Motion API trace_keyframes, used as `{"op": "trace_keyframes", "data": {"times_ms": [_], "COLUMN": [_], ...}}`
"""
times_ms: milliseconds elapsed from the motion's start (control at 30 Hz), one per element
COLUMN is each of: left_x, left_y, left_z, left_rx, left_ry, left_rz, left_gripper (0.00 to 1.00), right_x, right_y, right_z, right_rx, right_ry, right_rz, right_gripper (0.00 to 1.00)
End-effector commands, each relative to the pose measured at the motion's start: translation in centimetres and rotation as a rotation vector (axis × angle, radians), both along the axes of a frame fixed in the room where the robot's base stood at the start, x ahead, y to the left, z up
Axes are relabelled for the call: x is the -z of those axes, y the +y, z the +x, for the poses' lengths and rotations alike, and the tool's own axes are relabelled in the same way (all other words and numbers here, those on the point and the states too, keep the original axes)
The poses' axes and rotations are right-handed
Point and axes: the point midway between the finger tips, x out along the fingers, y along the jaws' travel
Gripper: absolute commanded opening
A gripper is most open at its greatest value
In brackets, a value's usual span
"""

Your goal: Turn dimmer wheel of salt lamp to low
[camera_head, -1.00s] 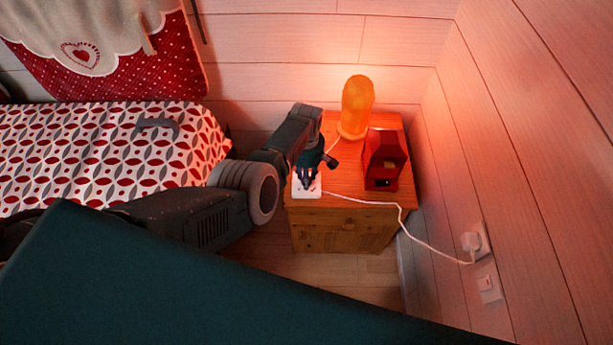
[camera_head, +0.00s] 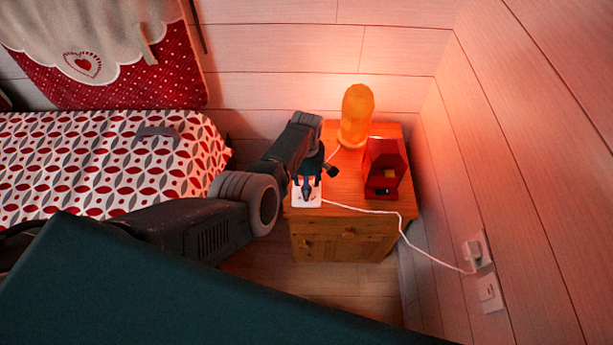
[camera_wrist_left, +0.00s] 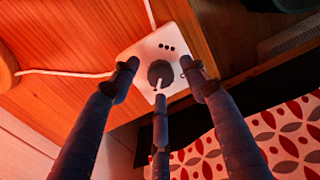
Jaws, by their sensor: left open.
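The salt lamp (camera_head: 356,112) glows orange at the back of the wooden nightstand (camera_head: 345,186). Its white dimmer box (camera_head: 314,203) lies at the nightstand's front left corner. In the left wrist view the box (camera_wrist_left: 148,48) carries a dark round dimmer wheel (camera_wrist_left: 160,72) with a white pointer mark, and several dark dots beside it. My left gripper (camera_wrist_left: 160,78) is open, its three fingers spread around the wheel; I cannot tell whether they touch it. In the head view my left gripper (camera_head: 307,184) hides most of the wheel. My right gripper is not in view.
A red house-shaped object (camera_head: 385,165) stands right of the lamp. A white cord (camera_head: 405,238) runs from the box to a wall socket (camera_head: 474,250). A bed with a patterned cover (camera_head: 110,160) is at left. The wooden wall closes off the right side.

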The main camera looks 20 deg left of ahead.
Motion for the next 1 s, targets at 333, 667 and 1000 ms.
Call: {"op": "trace_keyframes", "data": {"times_ms": [333, 667, 1000], "left_x": [-4.2, -10.2, -11.6], "left_y": [-0.1, -0.1, 0.0], "left_z": [0.1, 0.0, -0.1], "left_rx": [0.0, 0.0, -0.001], "left_ry": [-0.004, 0.0, 0.002], "left_rz": [0.0, -0.001, -0.001], "left_gripper": [0.45, 0.45, 0.45], "right_x": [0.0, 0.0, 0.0], "right_y": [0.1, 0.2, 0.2], "right_z": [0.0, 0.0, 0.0], "right_rx": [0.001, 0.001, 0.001], "right_ry": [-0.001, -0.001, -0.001], "right_rz": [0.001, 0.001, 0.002], "right_gripper": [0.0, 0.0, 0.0]}}
